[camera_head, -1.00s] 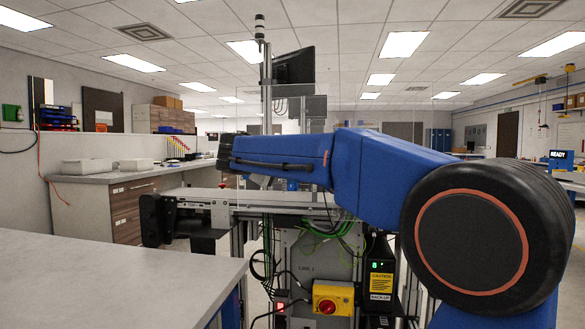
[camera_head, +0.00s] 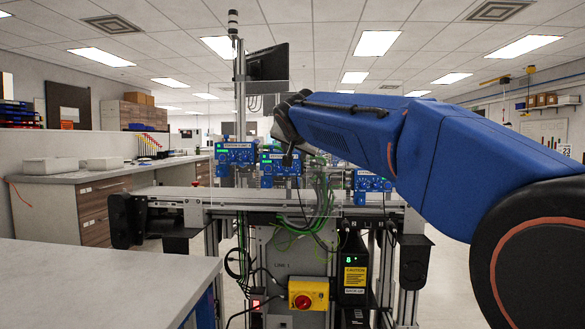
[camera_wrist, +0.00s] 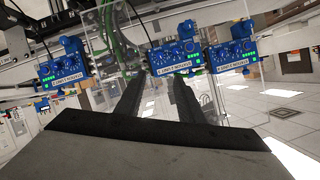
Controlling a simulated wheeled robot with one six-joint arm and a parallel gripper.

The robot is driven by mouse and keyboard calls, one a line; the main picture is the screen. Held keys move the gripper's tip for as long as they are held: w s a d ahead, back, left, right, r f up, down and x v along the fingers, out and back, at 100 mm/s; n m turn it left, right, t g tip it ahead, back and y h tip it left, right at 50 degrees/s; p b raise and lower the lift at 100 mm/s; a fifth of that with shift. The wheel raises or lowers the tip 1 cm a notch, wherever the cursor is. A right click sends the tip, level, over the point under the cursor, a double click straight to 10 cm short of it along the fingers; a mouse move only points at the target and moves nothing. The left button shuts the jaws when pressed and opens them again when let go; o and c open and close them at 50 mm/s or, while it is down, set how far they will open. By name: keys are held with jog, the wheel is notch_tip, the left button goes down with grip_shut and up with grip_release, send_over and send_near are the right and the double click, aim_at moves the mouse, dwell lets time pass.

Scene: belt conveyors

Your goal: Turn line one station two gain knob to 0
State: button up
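Several blue control boxes with dials and small green lights are mounted above the Line 1 conveyor. In the head view, one (camera_head: 235,153) is at the left, one (camera_head: 269,168) is by my gripper, and one (camera_head: 372,182) is partly behind my arm. The wrist view shows a left box (camera_wrist: 62,70), a middle box (camera_wrist: 176,57) and a right box (camera_wrist: 232,56).
The conveyor bed (camera_head: 170,191) runs below the boxes. Under it are a yellow switch box with a red knob (camera_head: 308,294) and a black caution-labelled unit (camera_head: 354,268). A grey table (camera_head: 100,280) fills the lower left. Cables (camera_head: 318,205) hang near the boxes.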

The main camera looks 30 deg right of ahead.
aim_at(293, 168)
jog(key=x, duration=1.7)
jog(key=shift+w, duration=0.1)
jog(key=shift+f, duration=0.1)
grip_shut()
